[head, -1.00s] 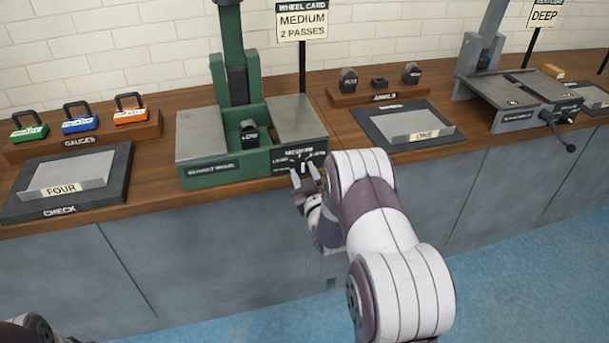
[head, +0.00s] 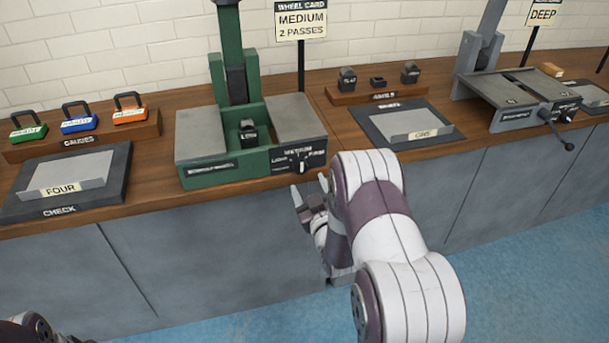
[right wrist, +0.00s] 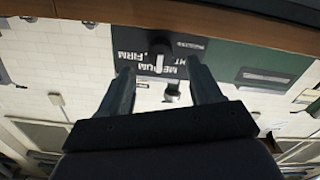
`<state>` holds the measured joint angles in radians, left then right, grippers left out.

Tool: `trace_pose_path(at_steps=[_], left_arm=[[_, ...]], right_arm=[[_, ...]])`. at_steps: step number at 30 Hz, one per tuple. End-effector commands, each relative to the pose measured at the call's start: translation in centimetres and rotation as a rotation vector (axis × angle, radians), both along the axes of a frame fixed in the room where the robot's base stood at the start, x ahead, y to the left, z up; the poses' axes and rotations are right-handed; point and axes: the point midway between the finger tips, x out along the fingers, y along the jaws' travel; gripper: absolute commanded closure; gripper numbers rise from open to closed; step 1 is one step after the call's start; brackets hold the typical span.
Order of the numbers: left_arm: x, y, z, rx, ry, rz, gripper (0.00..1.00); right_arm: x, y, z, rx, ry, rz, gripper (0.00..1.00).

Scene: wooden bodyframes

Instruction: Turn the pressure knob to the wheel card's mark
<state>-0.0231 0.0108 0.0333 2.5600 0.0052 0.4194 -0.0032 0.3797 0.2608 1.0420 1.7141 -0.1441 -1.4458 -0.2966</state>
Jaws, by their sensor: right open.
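The wheel card (head: 301,22) stands behind the green wheel machine (head: 225,172) and reads MEDIUM, 2 PASSES. The pressure knob (head: 302,167) is on the dark panel at the machine's front right, under the labels LIGHT, MEDIUM and FIRM. Its white pointer stands upright towards MEDIUM. In the right wrist view the knob (right wrist: 160,48) appears upside down, its pointer lined up with MEDIUM. My right gripper (head: 310,188) is open and empty, just in front of and below the knob, apart from it.
The wooden counter (head: 170,197) also carries a CHECK tray (head: 118,180) and gauges (head: 80,122) at left. An anvil rack (head: 378,95), another tray (head: 450,138) and a grey machine (head: 510,88) stand at right. The space before the counter is open.

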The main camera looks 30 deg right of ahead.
Motion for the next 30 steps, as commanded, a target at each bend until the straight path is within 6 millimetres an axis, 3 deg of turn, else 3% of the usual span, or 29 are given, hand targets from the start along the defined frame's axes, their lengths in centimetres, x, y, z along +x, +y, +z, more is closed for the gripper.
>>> trace_pose_path(at_steps=[3,9,27,29,30], left_arm=[[0.0,0.0,0.3,0.000,0.000,0.000,0.57],[0.0,0.0,0.4,0.000,0.000,0.000,0.57],[0.0,0.0,0.4,0.000,0.000,0.000,0.57],[0.0,0.0,0.4,0.000,0.000,0.000,0.57],[0.0,0.0,0.4,0.000,0.000,0.000,0.57]], right_arm=[[-3.1,0.7,0.1,0.001,0.002,0.000,0.36],[-6.4,1.5,0.0,0.000,0.001,0.001,0.36],[-6.9,1.7,-0.1,0.008,0.004,0.001,0.36],[-7.0,1.7,-1.2,0.036,0.052,0.000,0.36],[-7.2,1.7,-2.8,0.069,0.122,-0.005,0.36]])
